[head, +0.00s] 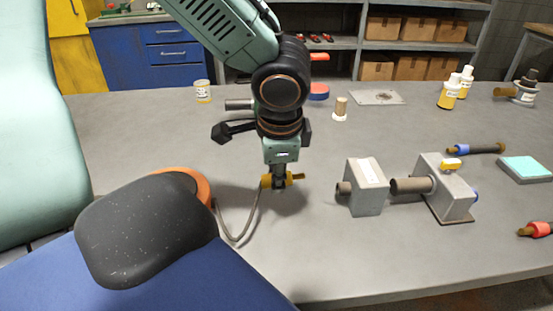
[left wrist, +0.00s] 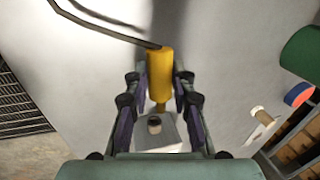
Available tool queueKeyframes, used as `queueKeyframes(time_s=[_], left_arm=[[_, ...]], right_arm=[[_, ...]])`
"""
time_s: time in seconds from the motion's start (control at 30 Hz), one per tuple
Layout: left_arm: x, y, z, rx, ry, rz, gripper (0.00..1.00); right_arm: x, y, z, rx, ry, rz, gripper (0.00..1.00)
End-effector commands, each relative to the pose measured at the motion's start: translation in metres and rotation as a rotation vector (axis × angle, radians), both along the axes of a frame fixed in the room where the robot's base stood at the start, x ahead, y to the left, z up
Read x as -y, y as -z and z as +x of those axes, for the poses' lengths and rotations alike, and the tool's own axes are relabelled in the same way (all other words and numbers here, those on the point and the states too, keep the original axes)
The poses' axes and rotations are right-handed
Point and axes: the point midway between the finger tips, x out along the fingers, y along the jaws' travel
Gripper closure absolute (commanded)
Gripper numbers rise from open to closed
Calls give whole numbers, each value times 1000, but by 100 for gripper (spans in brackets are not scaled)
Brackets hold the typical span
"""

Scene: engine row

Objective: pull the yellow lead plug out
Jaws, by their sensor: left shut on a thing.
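The yellow lead plug (head: 292,180) is between the fingers of my left gripper (head: 279,181), just above the grey bench. A grey lead (head: 246,222) runs from the plug's left end in a loop along the bench. My right gripper is not in view.
Right of the block stand a second grey block (head: 446,187) with a yellow tab, a blue-collared plug (head: 474,149) and a red-collared one (head: 537,229). The front middle bench is clear.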

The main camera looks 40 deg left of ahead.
Motion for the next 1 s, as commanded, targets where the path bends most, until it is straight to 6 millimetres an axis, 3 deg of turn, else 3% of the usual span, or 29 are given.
queueKeyframes(time_s=[1.0], left_arm=[[0, 36, 0, 0, 0, 0, 100]], right_arm=[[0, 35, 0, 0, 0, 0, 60]])
